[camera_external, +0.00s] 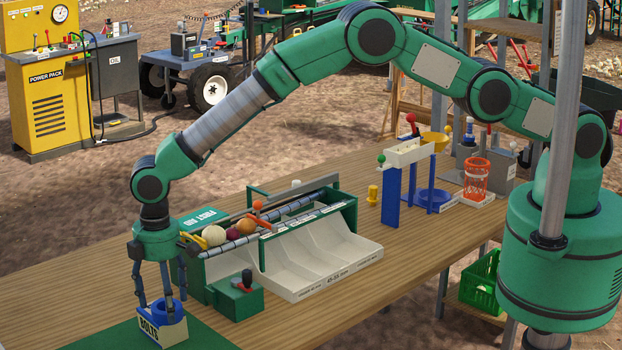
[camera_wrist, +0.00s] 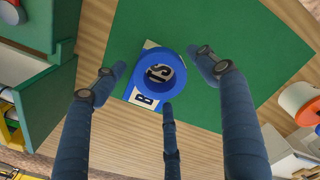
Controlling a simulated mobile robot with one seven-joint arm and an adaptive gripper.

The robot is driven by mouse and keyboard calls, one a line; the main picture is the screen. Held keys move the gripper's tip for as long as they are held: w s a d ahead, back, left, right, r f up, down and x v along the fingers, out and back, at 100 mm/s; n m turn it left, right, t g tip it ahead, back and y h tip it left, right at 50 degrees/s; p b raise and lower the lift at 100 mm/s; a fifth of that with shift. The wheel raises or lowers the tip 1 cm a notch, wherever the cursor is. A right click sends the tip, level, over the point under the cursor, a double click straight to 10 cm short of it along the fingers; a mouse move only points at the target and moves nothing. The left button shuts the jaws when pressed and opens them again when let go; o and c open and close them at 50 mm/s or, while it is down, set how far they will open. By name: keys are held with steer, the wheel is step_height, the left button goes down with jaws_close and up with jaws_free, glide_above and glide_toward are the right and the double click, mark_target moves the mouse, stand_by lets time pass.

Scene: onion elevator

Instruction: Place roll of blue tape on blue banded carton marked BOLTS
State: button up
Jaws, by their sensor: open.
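The roll of blue tape (camera_external: 165,309) lies on top of the small pale carton marked BOLTS (camera_external: 150,333). In the wrist view the roll (camera_wrist: 171,58) covers most of the carton (camera_wrist: 142,99), with lettering showing through its hole. The carton's blue band cannot be told clearly from the blue roll. My gripper (camera_external: 160,301) points down over them. In the wrist view its three dark fingers (camera_wrist: 160,76) are spread around the roll, open and holding nothing. Two fingertips look apart from the roll; the front one is close to its edge, and I cannot tell if it touches.
A green mat (camera_external: 120,338) lies under the carton on the wooden table (camera_external: 60,285). Just right stand a green box with a lever (camera_external: 236,297) and a green and white sorting rack (camera_external: 310,250) with onions. A blue-post stand (camera_external: 391,195) is further back. Table front left is clear.

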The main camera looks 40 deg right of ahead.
step_height(320, 180, up, 11)
stand_by(0.5)
steer(key=shift+r, duration=0.1)
stand_by(0.5)
steer(key=shift+w, duration=0.1)
stand_by(0.3)
